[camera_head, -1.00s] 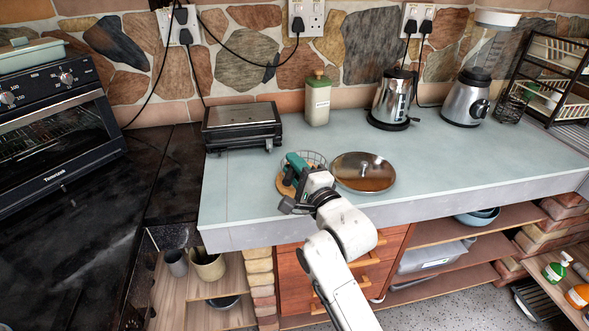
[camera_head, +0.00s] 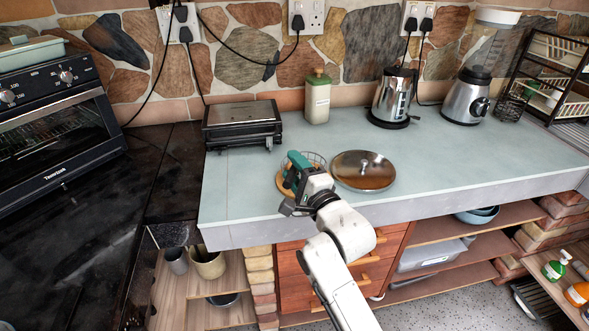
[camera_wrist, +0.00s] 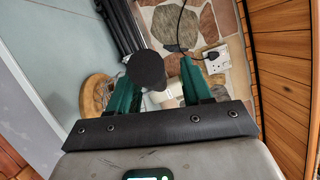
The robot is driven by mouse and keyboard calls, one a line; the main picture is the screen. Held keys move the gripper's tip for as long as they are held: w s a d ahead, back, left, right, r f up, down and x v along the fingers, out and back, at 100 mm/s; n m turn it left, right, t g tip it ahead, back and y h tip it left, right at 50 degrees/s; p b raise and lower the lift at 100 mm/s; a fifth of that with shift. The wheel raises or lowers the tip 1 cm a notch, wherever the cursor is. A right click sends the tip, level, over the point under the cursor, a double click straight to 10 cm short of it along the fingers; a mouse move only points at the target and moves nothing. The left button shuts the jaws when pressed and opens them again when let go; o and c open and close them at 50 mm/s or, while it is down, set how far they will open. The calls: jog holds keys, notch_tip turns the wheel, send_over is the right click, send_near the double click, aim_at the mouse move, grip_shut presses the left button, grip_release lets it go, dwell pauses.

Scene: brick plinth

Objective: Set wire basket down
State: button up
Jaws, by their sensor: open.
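The wire basket (camera_head: 318,159) is a small round wire piece on the pale blue counter, partly hidden behind my gripper. It stands on or right beside a round wooden board (camera_head: 282,184); I cannot tell which. My gripper (camera_head: 296,163) is over the near side of the basket, with its green fingers apart. In the wrist view my gripper (camera_wrist: 160,95) is open. The wooden board (camera_wrist: 91,103) shows left of the fingers there, with thin wire over it. A dark rounded shape (camera_wrist: 148,70) appears between the fingers; I cannot tell what it is.
A pan lid (camera_head: 363,171) lies close to the right of my gripper. A black grill (camera_head: 243,124), a green-lidded canister (camera_head: 317,97), a kettle (camera_head: 393,98) and a blender (camera_head: 467,96) stand along the back. The counter (camera_head: 460,160) is clear at right.

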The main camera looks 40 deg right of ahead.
jog(key=r+b+v, duration=0.1)
jog(key=b+v, duration=0.1)
jog(key=v, duration=1)
jog(key=s+a+f+n+g+y, duration=0.2)
jog(key=s+a+f+n+g, duration=0.15)
jog(key=f+n, duration=0.4)
jog(key=s+a+f+n+g+y, duration=0.15)
jog(key=f+n+g, duration=0.3)
jog(key=f, duration=0.55)
jog(key=s+a+f+n+g, duration=0.2)
jog(key=s+f+n+g, duration=0.2)
jog(key=s, duration=0.3)
jog(key=s+a+f+n+g+y, duration=0.1)
jog(key=s+a+f+n+g, duration=0.1)
jog(key=s+f+n+g, duration=0.2)
jog(key=s+n+g, duration=0.1)
jog(key=s+n, duration=0.2)
jog(key=s, duration=0.1)
jog(key=shift+a+f, duration=0.15)
jog(key=shift+f, duration=0.2)
